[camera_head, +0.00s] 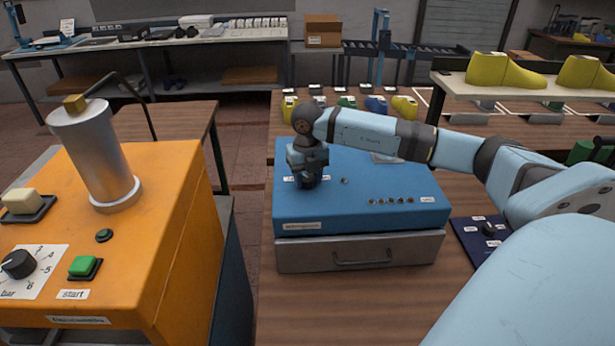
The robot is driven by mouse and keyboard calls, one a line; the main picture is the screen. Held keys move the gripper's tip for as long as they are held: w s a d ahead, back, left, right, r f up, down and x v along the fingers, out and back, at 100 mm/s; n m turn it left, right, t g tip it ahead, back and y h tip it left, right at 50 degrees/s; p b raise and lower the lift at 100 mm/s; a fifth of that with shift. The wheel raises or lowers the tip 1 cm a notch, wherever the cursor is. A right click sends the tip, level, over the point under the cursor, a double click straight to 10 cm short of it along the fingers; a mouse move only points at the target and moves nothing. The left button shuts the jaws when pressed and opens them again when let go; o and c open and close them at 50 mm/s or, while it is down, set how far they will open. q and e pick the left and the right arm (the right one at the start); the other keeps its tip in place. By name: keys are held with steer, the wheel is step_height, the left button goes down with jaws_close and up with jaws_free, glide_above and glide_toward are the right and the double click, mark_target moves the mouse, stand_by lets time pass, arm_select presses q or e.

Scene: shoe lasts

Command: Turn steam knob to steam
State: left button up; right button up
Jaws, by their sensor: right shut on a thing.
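A blue box (340,205) stands on the wooden table at the centre, above a grey drawer. My right gripper (306,182) points down onto the left part of its top and is shut on a small dark knob there. The gripper mostly hides the knob, so I cannot tell its pointing direction. Small white labels sit on both sides of the gripper, too small to read. My left gripper is not in view.
An orange machine (165,220) with a metal cylinder (95,150), a bar dial (18,264) and a green start button (85,266) stands at left. A dark panel (470,235) with another knob (489,229) lies at right. Yellow shoe lasts (500,70) stand on a shelf behind.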

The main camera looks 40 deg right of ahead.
mark_target(308, 178)
steer(key=m, duration=0.3)
steer(key=shift+m+b, duration=0.3)
steer(key=shift+b, duration=0.05)
steer(key=m, duration=0.4)
steer(key=shift+m, duration=0.3)
steer(key=m, duration=0.4)
steer(key=shift+m, duration=2.5)
steer(key=o, duration=0.9)
steer(key=shift+r, duration=0.1)
step_height(308, 178, up, 14)
steer(key=shift+f+b, duration=0.15)
steer(key=shift+b, duration=0.5)
steer(key=shift+s+f, duration=0.1)
